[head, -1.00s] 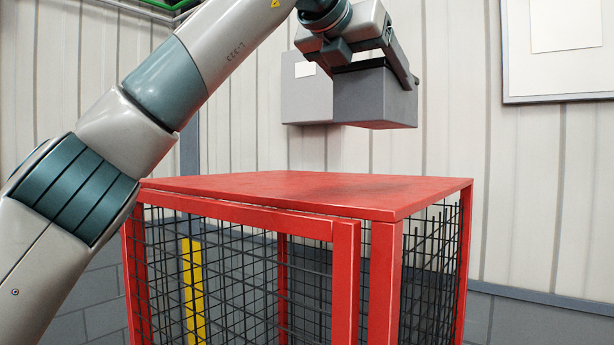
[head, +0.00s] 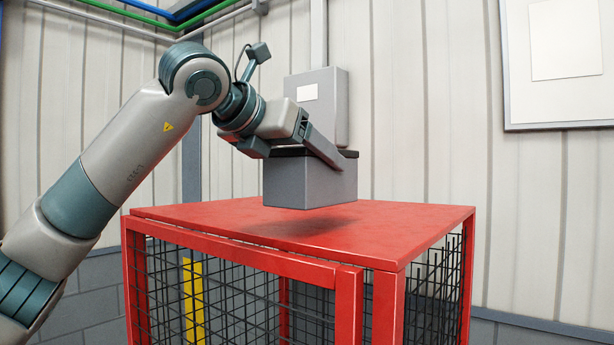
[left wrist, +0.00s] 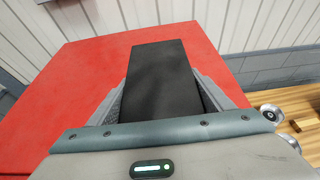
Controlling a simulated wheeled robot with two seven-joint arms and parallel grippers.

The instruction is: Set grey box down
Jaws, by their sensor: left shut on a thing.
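The grey box (head: 311,184) hangs a little above the red top (head: 420,222) of a mesh cage, with its shadow on the surface below it. My left gripper (head: 330,152) is shut on the box near its dark upper face. In the left wrist view the box's black top (left wrist: 162,85) lies between the two fingers of my left gripper (left wrist: 165,95), with the red top around and beneath it. My right gripper is in neither view.
Black wire mesh (head: 240,295) and red posts form the cage's sides. A grey wall cabinet (head: 328,95) is on the wall behind the box. A white framed board (head: 566,50) hangs at right. The red top around the box looks bare.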

